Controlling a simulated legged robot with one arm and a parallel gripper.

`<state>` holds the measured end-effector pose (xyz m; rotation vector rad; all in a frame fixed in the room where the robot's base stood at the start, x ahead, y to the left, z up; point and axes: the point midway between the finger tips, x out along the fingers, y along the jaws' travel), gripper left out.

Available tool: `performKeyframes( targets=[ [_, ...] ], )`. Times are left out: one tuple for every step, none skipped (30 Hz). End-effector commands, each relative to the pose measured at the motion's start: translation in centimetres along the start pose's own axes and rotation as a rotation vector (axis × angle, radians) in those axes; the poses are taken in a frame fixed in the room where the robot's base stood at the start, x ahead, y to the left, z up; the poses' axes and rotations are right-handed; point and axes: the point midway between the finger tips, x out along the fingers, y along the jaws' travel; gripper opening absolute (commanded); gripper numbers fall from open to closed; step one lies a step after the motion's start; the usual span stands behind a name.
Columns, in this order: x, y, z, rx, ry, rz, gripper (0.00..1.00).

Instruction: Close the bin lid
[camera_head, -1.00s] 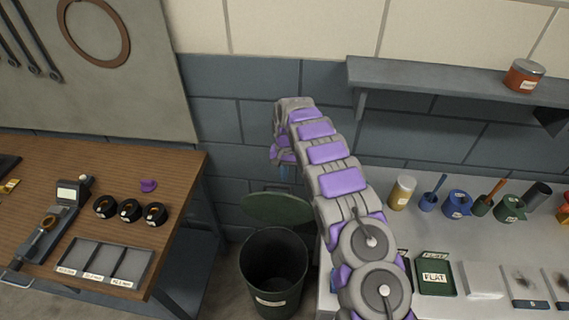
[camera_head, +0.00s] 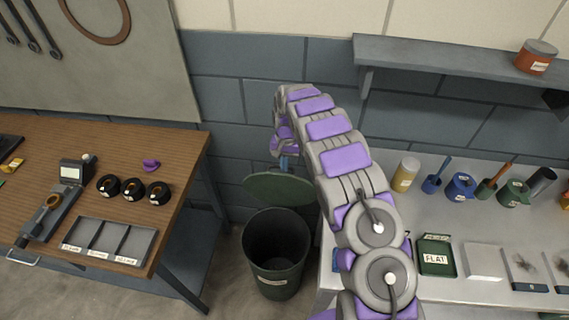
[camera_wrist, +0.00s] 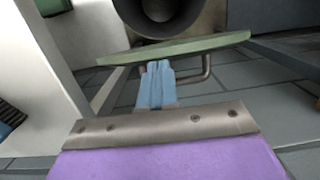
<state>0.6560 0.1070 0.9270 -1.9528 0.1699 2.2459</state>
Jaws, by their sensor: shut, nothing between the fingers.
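The dark green bin (camera_head: 277,262) stands on the floor between the wooden bench and the white counter, with its mouth uncovered. Its green lid (camera_head: 281,189) is open, tipped back behind the mouth toward the wall. In the wrist view the lid (camera_wrist: 180,48) appears nearly edge-on, with the bin's dark mouth (camera_wrist: 160,12) beyond it. My gripper (camera_wrist: 156,68) shows there as blue fingers, shut and empty, its tips at the lid's lower edge; I cannot tell whether they touch. In the head view my gripper (camera_head: 285,163) is partly hidden, just above and behind the lid.
The wooden bench (camera_head: 178,150) on the left holds a divided tray and black rings. The white counter (camera_head: 403,208) on the right holds cups and brushes. A grey shelf (camera_head: 440,75) hangs above it. A metal bar (camera_wrist: 206,66) shows near the lid.

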Motion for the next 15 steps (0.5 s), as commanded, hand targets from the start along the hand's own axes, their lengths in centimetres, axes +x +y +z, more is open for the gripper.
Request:
performKeyframes(
  targets=[
    [0.0, 0.0, 0.0, 0.0, 0.001, 0.0, 0.0],
    [0.0, 0.0, 0.1, 0.0, 0.001, 0.0, 0.0],
    [0.0, 0.0, 0.1, 0.0, 0.003, 0.0, 0.0],
    [0.0, 0.0, 0.1, 0.0, 0.004, 0.0, 0.0],
    [0.0, 0.0, 0.2, 0.0, 0.007, 0.0, 0.0],
    [-0.1, 0.0, 0.2, 0.0, 0.011, 0.0, 0.0],
    [-0.1, 0.0, 0.3, 0.0, 0.015, -0.001, 0.0],
    [-0.1, 0.0, 0.4, -0.001, 0.018, -0.001, 0.0],
    [0.0, 0.0, 0.6, -0.001, 0.021, 0.0, 0.0],
    [0.1, 0.0, 0.8, -0.001, 0.023, 0.001, 0.0],
    [0.2, 0.0, 1.0, -0.001, 0.026, 0.001, 0.0],
    [0.3, 0.0, 1.2, -0.001, 0.032, 0.001, 0.0],
    [0.3, 0.0, 1.2, -0.002, 0.036, 0.0, 0.0],
    [0.3, 0.0, 1.2, -0.002, 0.039, 0.0, 0.0],
    [0.3, -0.1, 1.2, -0.002, 0.041, 0.0, 0.0]
  ],
)
